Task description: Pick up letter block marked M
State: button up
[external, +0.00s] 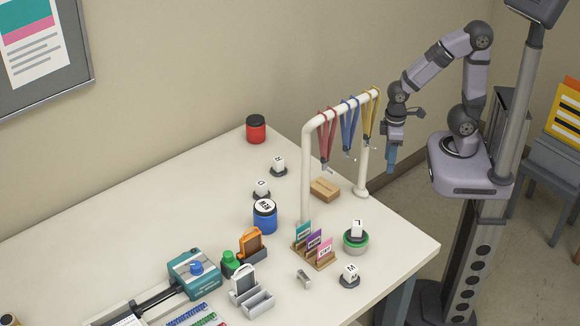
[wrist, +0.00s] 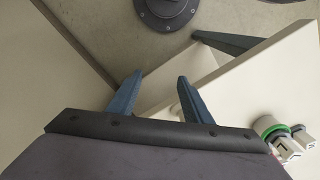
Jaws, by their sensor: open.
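The white letter block marked M (external: 349,271) stands on a small dark round base near the table's front right edge in the external view. My gripper (external: 391,160) is open and empty. It hangs fingers down beyond the right side of the table, up and to the right of the M block and well apart from it. In the wrist view my gripper's two blue fingers (wrist: 160,77) are spread with nothing between them. White blocks (wrist: 288,150) show at the lower right of the wrist view; I cannot tell whether one is the M block.
A green-rimmed round container (external: 356,241) with a block marked L stands behind the M block. A card holder (external: 313,258) and metal clip (external: 304,279) lie to its left. A white rack (external: 306,185) with hanging lanyards stands between my arm and the table's middle. The front right corner is clear.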

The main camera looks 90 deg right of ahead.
jog(key=w+a+r+n+p, duration=0.1)
jog(key=w+a+r+p, duration=0.15)
jog(key=a, duration=0.35)
jog(key=n+t+y+b, duration=0.4)
jog(key=t+y+b, duration=0.2)
jog(key=t+y, duration=0.25)
send_near(355, 267)
jog(key=f, duration=0.1)
jog(key=a+f, duration=0.1)
jog(key=f, duration=0.1)
jog(key=shift+s+a+g, duration=0.25)
jog(key=shift+s+g, duration=0.1)
jog(key=shift+w+f+n+t+b, duration=0.2)
jog(key=shift+w+n+t+b, duration=0.4)
jog(key=shift+n+t, duration=0.3)
jog(key=shift+w+d+r+n+t+y, duration=0.1)
jog(key=shift+w+n+t+y, duration=0.2)
jog(key=shift+n, duration=0.2)
jog(key=shift+p+x, duration=0.95)
jog(key=shift+x, duration=2.65)
jog(key=shift+d, duration=0.1)
jog(key=shift+c, duration=0.3)
jog(key=shift+r, duration=0.1)
grip_shut()
